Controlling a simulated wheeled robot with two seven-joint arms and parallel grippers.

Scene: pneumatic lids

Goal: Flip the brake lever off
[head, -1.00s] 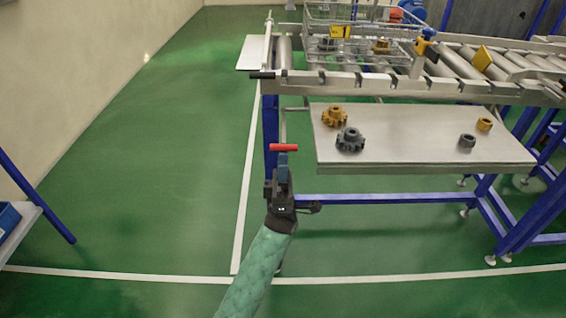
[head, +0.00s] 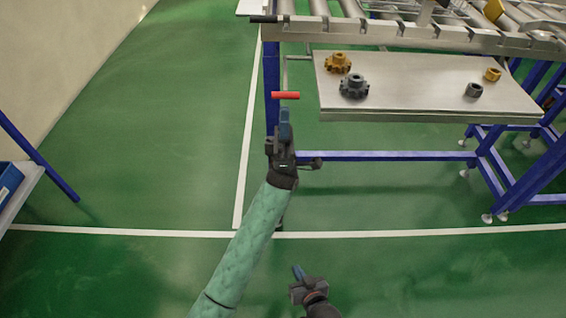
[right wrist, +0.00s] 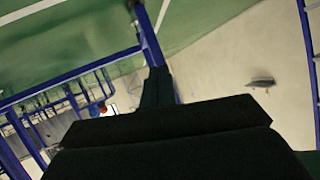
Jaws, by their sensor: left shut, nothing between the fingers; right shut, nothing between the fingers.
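A red bar-shaped handle (head: 285,95), which looks like the brake lever, lies level by the blue leg at the conveyor's left end. My left gripper (head: 284,112) is shut and empty. Its tips are just below the red handle in the head view; I cannot tell whether they touch it. What the handle is mounted on is not clear. My right gripper (head: 298,272) is shut and empty, low at the bottom of the head view, well apart from the handle. The right wrist view shows mostly the dark gripper body, and no red handle.
A grey shelf (head: 420,75) right of the handle carries a gold gear (head: 337,62), a dark gear (head: 354,86), a dark nut (head: 473,90) and a gold nut (head: 492,75). The roller conveyor (head: 400,35) runs above it. The green floor (head: 150,130) to the left is open.

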